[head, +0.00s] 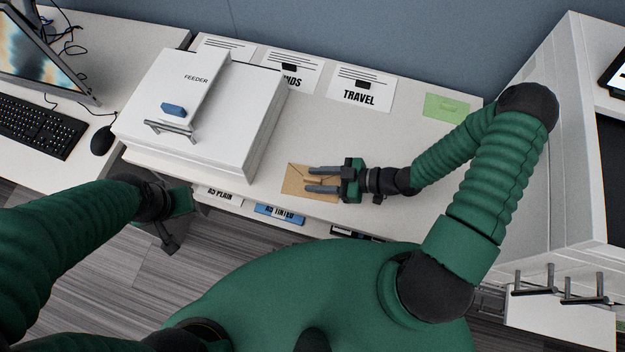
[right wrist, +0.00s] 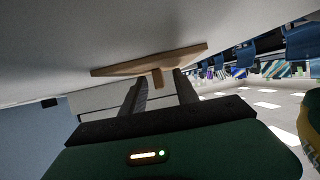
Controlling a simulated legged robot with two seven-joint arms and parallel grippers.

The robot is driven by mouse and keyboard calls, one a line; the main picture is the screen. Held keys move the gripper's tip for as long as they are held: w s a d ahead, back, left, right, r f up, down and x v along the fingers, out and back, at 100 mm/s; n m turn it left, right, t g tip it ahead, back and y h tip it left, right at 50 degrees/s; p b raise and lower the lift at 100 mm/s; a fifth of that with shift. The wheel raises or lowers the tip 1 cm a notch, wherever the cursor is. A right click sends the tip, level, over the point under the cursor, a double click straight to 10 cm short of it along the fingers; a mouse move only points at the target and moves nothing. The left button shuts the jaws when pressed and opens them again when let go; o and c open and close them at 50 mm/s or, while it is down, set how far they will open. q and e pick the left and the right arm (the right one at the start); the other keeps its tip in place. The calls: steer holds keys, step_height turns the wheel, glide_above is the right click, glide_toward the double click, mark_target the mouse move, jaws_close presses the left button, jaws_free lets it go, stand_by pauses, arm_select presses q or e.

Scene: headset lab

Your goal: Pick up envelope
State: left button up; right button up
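A brown envelope (head: 296,185) lies on the white desk at its front edge. My right gripper (head: 308,179) reaches over it from the right, with two parallel grey fingers apart. In the right wrist view the envelope (right wrist: 130,69) shows edge-on beyond the fingertips. A small brown tab (right wrist: 158,80) sticks out from it between the fingers (right wrist: 160,85), with gaps on both sides. My left gripper (head: 172,222) hangs in front of the desk edge at left, far from the envelope; its fingers are not clear.
A white feeder box (head: 255,115) stands left of the envelope. Paper signs, one reading TRAVEL (head: 362,91), and a green envelope-like piece (head: 447,106) lie toward the back. Labelled shelf slots sit below the front edge. A white cabinet (head: 545,110) stands at right.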

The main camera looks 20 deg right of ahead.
steer(key=shift+a, duration=0.15)
steer(key=shift+c, duration=1.1)
steer(key=shift+d, duration=0.45)
jaws_close()
steer(key=shift+a, duration=0.15)
